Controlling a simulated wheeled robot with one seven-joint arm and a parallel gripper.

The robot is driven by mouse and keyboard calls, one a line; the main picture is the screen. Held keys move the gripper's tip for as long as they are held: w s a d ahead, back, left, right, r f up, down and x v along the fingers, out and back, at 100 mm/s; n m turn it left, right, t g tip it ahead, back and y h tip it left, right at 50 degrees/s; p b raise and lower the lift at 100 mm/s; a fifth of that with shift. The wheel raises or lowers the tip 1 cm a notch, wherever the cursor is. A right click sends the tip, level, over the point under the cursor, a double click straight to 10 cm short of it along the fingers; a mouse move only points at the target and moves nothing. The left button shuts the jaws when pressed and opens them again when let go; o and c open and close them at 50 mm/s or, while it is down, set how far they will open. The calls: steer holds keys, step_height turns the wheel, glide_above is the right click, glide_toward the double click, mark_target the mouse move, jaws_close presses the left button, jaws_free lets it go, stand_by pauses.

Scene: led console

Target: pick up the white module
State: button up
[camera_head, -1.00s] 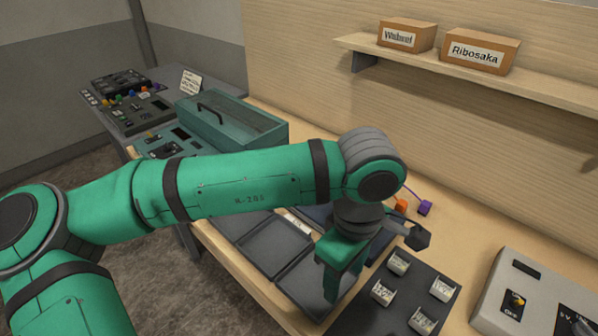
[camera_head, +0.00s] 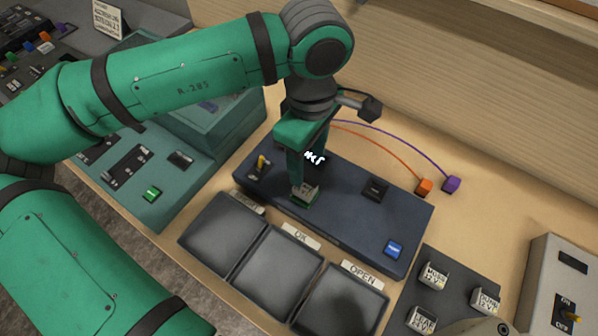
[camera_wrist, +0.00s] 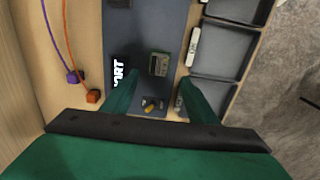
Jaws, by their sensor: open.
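In the wrist view the module (camera_wrist: 159,63) shows whole, just beyond and between the fingertip lines. My gripper (camera_head: 298,178) points down over the console at the module. In the wrist view my gripper (camera_wrist: 153,84) has its two green fingers apart, with nothing seen held between them. I cannot tell the exact height of the fingertips above the module.
The console has a yellow switch (camera_head: 261,163), a blue button (camera_head: 393,249) and a partly hidden lit display (camera_wrist: 119,72). Dark trays labelled OK (camera_head: 275,272) and OPEN (camera_head: 342,305) lie in front. Several white-labelled modules stand on a dark panel (camera_head: 440,258) at right. Orange (camera_head: 425,187) and purple (camera_head: 452,184) plugs lie behind.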

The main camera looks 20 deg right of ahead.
mark_target(305, 187)
step_height(305, 187, down, 4)
steer(key=shift+w+r, duration=0.1)
steer(key=shift+w, duration=0.05)
steer(key=shift+s+d+f, duration=0.1)
steer(key=shift+s+f, duration=0.25)
steer(key=shift+f, duration=0.5)
steer(key=shift+w+f, duration=0.2)
steer(key=shift+f, duration=1)
steer(key=shift+w+f, duration=0.2)
steer(key=shift+f, duration=0.95)
steer(key=shift+c, duration=0.3)
steer(key=c, duration=1.2)
steer(key=shift+r, duration=0.1)
